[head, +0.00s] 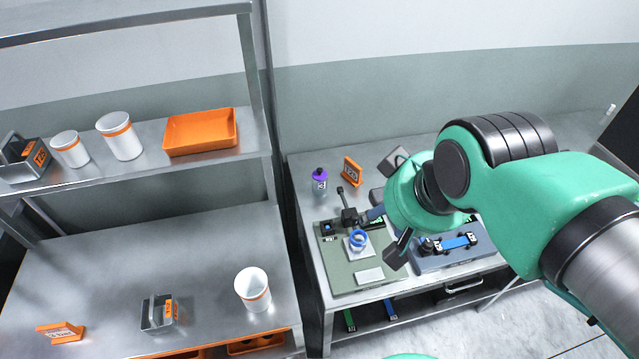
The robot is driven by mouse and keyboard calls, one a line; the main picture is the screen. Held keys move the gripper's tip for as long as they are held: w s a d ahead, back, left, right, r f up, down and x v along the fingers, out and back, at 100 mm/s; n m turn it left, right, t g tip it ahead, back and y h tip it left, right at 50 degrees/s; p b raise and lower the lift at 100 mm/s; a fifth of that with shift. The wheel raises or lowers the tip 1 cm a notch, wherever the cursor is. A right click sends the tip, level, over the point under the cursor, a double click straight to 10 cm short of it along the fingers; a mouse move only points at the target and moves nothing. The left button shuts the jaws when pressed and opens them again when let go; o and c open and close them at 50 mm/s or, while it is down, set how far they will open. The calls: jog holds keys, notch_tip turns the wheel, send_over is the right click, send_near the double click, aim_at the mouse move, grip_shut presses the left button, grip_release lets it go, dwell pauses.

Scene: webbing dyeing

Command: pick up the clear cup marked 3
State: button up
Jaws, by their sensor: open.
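A small clear cup (319,184) with a purple top and a dark mark that looks like 3 stands upright at the back left of the right-hand bench. My gripper (386,238) hangs over the middle of that bench, to the right of and nearer than the cup, and is apart from it. My arm hides part of the bench on the right.
A green mat (338,272) holds a blue-rimmed white cup (358,241) and a black device (349,216). An orange sign (352,171) stands right of the clear cup. A metal shelf unit (262,90) stands at left.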

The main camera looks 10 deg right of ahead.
jog(key=o, duration=0.4)
jog(key=w+f+n+g, duration=0.1)
jog(key=w+n+g, duration=0.15)
jog(key=w, duration=2.15)
jog(key=w+f+g, duration=0.1)
jog(key=w+f, duration=0.6)
jog(key=w+f+g+p, duration=0.1)
jog(key=w+f, duration=0.7)
jog(key=w+a+f+n+g, duration=0.1)
jog(key=w+f, duration=0.6)
jog(key=shift+w+a+f+p, duration=0.1)
jog(key=shift+w+f+p, duration=0.1)
jog(key=shift+p, duration=0.15)
jog(key=shift+f, duration=0.15)
